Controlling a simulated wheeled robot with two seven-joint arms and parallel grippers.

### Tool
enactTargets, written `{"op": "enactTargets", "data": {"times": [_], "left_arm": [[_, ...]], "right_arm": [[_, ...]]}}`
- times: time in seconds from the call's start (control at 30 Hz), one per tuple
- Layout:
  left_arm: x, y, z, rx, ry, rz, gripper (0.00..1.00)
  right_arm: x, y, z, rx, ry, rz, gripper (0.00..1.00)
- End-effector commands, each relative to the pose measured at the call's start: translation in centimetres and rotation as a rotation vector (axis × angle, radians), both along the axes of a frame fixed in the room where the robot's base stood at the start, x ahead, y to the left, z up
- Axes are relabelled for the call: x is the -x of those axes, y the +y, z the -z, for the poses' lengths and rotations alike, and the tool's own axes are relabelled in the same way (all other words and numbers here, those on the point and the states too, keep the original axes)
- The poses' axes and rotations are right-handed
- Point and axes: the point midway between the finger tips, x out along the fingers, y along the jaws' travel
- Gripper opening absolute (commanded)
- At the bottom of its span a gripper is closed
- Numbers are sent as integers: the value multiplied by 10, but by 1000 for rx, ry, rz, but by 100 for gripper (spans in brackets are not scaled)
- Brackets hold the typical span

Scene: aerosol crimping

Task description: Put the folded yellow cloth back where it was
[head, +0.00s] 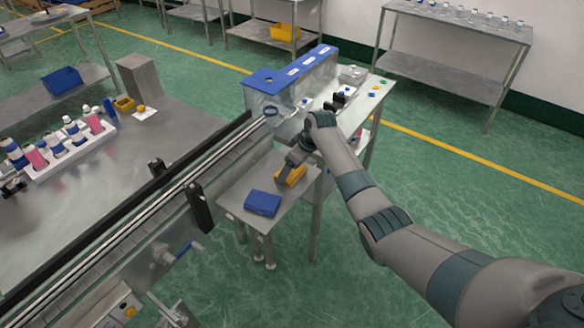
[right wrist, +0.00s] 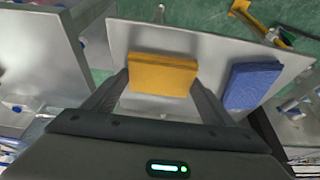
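The folded yellow cloth (head: 292,174) is at the back of the small steel side table (head: 228,197), and it also shows in the right wrist view (right wrist: 162,75). My right gripper (head: 293,163) points down at it. In the right wrist view its two fingers (right wrist: 163,82) lie against the left and right edges of the cloth, with no clear gap. I cannot tell whether the cloth rests on the table or is slightly raised. My left gripper is not in view.
A folded blue cloth (head: 262,204) lies on the same table, near its front. The conveyor (head: 150,215) runs along the left. The blue-topped machine (head: 290,75) stands behind. A bench with small parts (head: 375,95) is at the back right; green floor is free to the right.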

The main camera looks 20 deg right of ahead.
Motion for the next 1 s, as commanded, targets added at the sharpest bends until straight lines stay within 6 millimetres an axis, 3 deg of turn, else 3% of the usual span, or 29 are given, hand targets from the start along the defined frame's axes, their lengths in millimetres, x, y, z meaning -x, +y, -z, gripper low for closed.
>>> {"op": "enactTargets", "data": {"times": [0.03, 0.1, 0.57, 0.77, 1.0], "left_arm": [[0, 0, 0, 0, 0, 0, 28], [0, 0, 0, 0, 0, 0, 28], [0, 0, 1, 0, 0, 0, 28], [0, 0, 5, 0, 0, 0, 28], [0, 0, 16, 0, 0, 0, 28]], "right_arm": [[0, 0, 0, 0, 0, 0, 87], [0, 0, 0, 1, 1, 0, 96], [1, -1, -5, 0, 1, 1, 96], [6, -6, -21, 1, -2, 0, 96], [17, -15, -55, 1, -4, 0, 96]]}}
